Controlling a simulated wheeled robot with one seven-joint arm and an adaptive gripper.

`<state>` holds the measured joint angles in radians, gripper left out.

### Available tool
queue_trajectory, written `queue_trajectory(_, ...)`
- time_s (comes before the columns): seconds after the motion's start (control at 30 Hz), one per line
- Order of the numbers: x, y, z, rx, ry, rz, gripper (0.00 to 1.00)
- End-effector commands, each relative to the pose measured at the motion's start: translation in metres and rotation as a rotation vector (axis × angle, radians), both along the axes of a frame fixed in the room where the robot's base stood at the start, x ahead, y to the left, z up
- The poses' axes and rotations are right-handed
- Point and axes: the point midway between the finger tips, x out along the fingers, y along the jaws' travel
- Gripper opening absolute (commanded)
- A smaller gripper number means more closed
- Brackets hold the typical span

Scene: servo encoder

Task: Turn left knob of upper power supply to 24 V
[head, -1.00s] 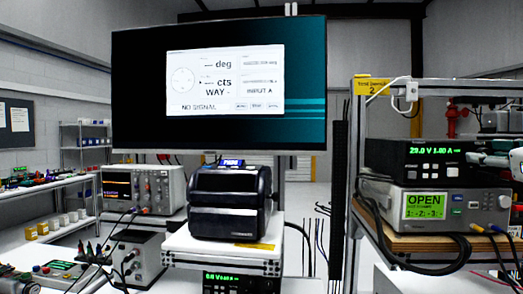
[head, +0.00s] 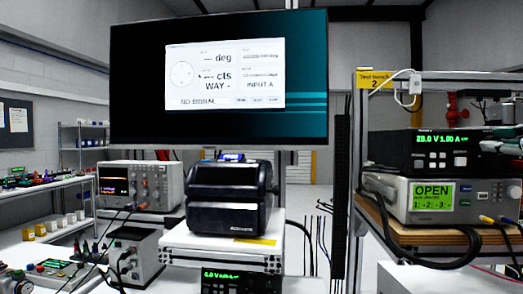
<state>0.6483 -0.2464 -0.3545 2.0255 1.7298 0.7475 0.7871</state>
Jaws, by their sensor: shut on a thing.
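The upper power supply (head: 395,155) is a black box on the right-hand shelf, with a lit green display (head: 439,138). The small digits seem to read 28.0 V and 1.00 A. Small pale buttons sit below the display.
A grey instrument (head: 408,192) reading OPEN lies under the supply, on a wooden shelf (head: 390,232) with black cables. A large monitor (head: 140,90) shows NO SIGNAL. A black printer (head: 229,200) stands on a white stand at centre.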

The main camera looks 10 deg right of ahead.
Motion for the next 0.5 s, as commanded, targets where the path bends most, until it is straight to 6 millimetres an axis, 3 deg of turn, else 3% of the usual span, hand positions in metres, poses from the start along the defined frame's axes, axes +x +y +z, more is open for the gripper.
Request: queue_trajectory(0.5,0.001,0.0,-0.0032,-0.431,0.11,-0.001,0.0)
